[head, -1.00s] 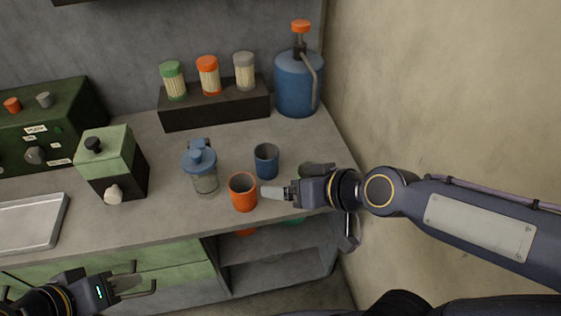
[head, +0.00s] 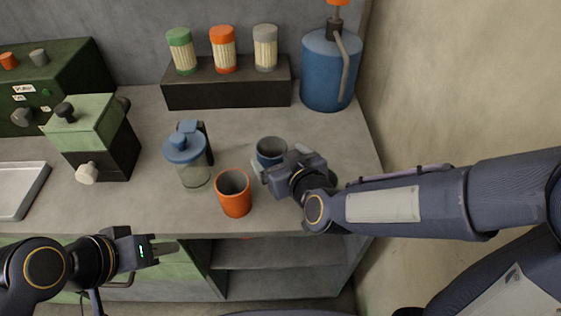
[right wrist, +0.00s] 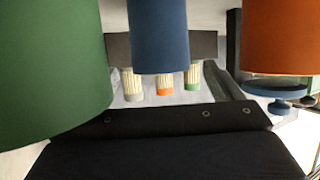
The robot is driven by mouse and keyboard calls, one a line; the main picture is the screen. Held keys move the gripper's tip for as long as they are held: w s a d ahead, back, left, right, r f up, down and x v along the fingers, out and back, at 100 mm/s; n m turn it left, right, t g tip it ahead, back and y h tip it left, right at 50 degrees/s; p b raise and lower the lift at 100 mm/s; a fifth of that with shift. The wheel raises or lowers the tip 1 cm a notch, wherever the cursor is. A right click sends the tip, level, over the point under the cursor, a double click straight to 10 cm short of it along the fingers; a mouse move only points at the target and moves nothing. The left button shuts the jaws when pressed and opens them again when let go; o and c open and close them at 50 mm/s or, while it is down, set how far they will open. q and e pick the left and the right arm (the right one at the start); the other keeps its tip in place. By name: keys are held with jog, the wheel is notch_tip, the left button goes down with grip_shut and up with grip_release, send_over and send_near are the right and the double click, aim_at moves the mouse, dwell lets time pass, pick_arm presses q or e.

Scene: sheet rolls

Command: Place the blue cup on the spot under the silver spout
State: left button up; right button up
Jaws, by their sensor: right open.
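The blue cup (head: 268,150) stands upright on the grey counter, right of and behind the orange cup. It hangs in the middle of the right wrist view (right wrist: 160,35), which looks upside down. My right gripper (head: 278,162) is open at the near side of the blue cup, its fingers seeming to lie to either side; I cannot tell whether they touch it. My left gripper (head: 165,248) is over the counter's front edge, away from the cups; its fingers overlap in the picture. A blue tank (head: 322,75) at the back right has a grey bent pipe (head: 347,70). The spot under a silver spout cannot be made out.
The orange cup (head: 233,195) stands close to my right gripper's left. A green cup (right wrist: 50,65) is on its other side, mostly hidden by my arm in the head view. A blue-lidded jug (head: 187,160), a green grinder-like box (head: 95,135) and a dark green machine (head: 50,85) stand left.

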aim_at(267, 145)
jog(key=b+x, duration=0.1)
jog(key=x, duration=0.6)
jog(key=shift+s, duration=0.1)
jog(key=c, duration=1.2)
